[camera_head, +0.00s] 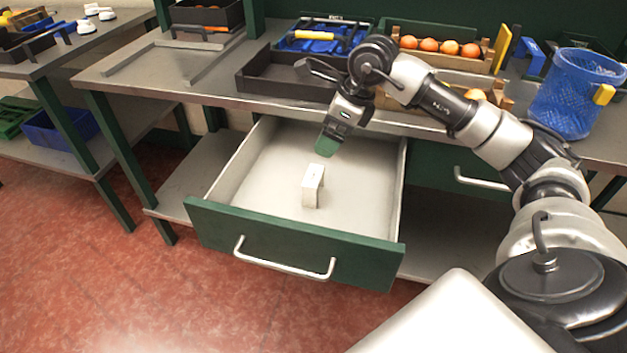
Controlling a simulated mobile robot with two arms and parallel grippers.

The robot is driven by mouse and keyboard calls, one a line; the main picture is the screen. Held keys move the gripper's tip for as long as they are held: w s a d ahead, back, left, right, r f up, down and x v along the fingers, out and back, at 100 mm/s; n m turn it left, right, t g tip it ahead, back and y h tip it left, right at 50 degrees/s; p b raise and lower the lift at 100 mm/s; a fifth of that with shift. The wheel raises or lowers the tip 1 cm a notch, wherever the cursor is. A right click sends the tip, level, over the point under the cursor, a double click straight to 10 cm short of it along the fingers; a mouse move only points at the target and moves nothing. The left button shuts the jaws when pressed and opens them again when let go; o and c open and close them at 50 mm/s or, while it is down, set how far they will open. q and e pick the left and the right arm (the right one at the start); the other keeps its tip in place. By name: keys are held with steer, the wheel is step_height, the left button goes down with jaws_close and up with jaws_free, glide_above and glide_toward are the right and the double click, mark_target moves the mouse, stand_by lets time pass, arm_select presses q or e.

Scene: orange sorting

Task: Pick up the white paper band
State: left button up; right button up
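The white paper band (313,180) stands in the open drawer (258,185), near the middle of its pale floor. It looks like a small block-like loop with an opening at its lower side. My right gripper (328,145) comes in from the right and points down over the back part of the drawer. It is above and slightly behind the band, apart from it. Only one green fingertip face shows clearly, so I cannot tell its opening. Nothing shows held in it. My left gripper is not in view.
The drawer has a green front (300,240) with a metal handle. On the bench above are a dark tray (262,80), a wooden crate with oranges (440,58) and a blue mesh basket (575,95). The drawer floor around the band is clear.

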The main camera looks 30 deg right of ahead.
steer(key=b, duration=0.4)
glide_toward(317, 176)
steer(key=w+f, duration=0.1)
steer(key=x, duration=0.6)
steer(key=shift+a, duration=0.15)
steer(key=x, duration=0.4)
steer(key=shift+s+f+b, duration=0.25)
steer(key=shift+b, duration=0.1)
steer(key=shift+w+a+f, duration=0.1)
steer(key=shift+f, duration=0.15)
steer(key=c, duration=0.8)
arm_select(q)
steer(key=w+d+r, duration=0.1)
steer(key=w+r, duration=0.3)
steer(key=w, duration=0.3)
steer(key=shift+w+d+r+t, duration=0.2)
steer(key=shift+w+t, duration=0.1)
arm_select(e)
steer(key=shift+r, duration=0.15)
